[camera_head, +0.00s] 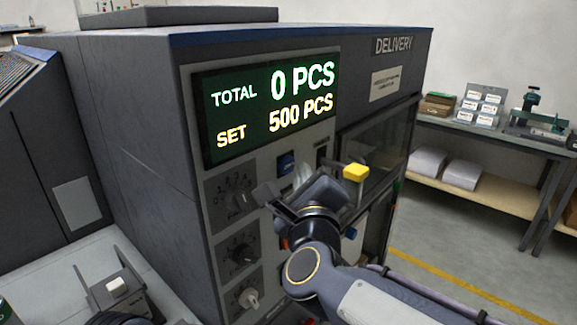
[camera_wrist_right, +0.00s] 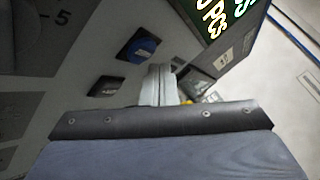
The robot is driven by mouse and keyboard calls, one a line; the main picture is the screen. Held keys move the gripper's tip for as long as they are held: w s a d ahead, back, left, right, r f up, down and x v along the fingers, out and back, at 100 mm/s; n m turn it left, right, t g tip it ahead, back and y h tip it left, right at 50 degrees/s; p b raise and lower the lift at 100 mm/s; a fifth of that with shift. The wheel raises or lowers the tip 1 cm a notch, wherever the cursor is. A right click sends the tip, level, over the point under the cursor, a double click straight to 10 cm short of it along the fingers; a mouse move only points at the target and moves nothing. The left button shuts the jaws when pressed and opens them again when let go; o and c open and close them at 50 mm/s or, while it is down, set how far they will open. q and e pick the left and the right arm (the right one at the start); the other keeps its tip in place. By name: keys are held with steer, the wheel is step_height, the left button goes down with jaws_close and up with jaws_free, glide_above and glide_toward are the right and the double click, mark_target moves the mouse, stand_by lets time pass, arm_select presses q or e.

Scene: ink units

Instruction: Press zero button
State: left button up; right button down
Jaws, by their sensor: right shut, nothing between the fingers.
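The machine's lit display (camera_head: 270,105) reads TOTAL 0 PCS and SET 500 PCS. Below it on the panel is a blue square-framed button (camera_head: 286,161), which also shows as a round blue cap in the right wrist view (camera_wrist_right: 145,48). I cannot read a zero label on it. My right gripper (camera_head: 301,178) is shut and empty, in front of the panel just below and right of the blue button. Its pale fingertips (camera_wrist_right: 162,72) show beside the button; contact cannot be told.
Several dark knobs (camera_head: 240,199) line the panel left of my right gripper. Another dark button (camera_wrist_right: 107,86) sits near the blue one. A yellow block (camera_head: 356,172) stands out right of the gripper, before the delivery window (camera_head: 378,150). A workbench (camera_head: 480,140) stands farther right.

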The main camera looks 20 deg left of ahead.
steer(key=shift+s+d+b, duration=0.2)
steer(key=shift+s+d, duration=0.05)
steer(key=shift+d, duration=0.5)
steer(key=shift+s+d+b, duration=0.25)
steer(key=shift+s+d, duration=0.05)
steer(key=shift+d, duration=0.45)
steer(key=shift+s+d+b, duration=0.2)
steer(key=shift+s+d, duration=0.05)
steer(key=shift+d, duration=0.5)
